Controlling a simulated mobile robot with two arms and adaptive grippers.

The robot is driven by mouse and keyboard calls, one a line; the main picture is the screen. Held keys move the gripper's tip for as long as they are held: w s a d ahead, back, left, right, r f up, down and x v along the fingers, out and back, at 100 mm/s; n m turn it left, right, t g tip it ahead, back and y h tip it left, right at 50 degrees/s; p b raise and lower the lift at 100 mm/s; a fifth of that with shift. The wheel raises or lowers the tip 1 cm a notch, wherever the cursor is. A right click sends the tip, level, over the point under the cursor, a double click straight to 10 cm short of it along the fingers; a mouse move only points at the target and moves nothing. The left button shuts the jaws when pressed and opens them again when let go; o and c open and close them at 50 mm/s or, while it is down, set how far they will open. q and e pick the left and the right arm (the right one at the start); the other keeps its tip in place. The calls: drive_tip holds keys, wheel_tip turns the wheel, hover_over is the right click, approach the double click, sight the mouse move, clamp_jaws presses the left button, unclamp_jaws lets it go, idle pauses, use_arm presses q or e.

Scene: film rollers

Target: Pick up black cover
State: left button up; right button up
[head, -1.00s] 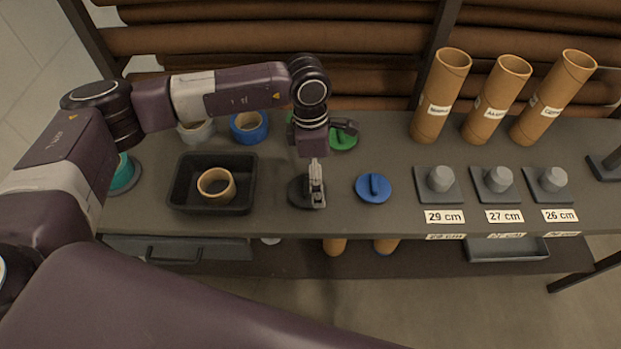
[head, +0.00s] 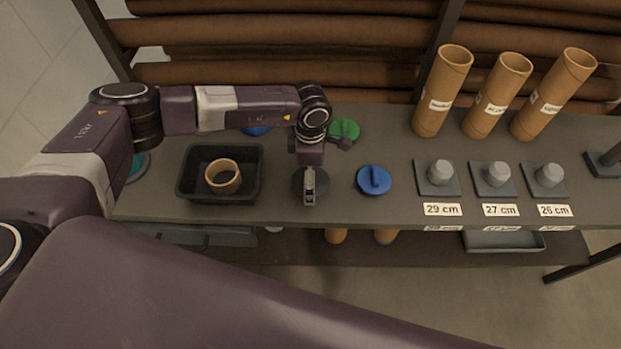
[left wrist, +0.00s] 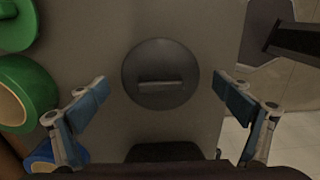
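The black cover (left wrist: 160,74) is a round dark disc with a raised bar handle. In the left wrist view it lies on the table between my spread fingers, apart from both. In the head view the black cover (head: 300,181) is partly hidden under my left gripper (head: 309,200), which is above it and points down. In the left wrist view my left gripper (left wrist: 160,92) is open and empty. My right gripper is not in view.
A blue cover (head: 374,180) lies right of the black one, and a green cover (head: 343,130) behind. A black tray (head: 191,188) holding a cardboard ring (head: 222,177) is at the left. Cardboard tubes (head: 442,92) and grey holders (head: 437,184) stand to the right.

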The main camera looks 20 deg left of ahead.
use_arm(q)
drive_tip(key=c, duration=1.2)
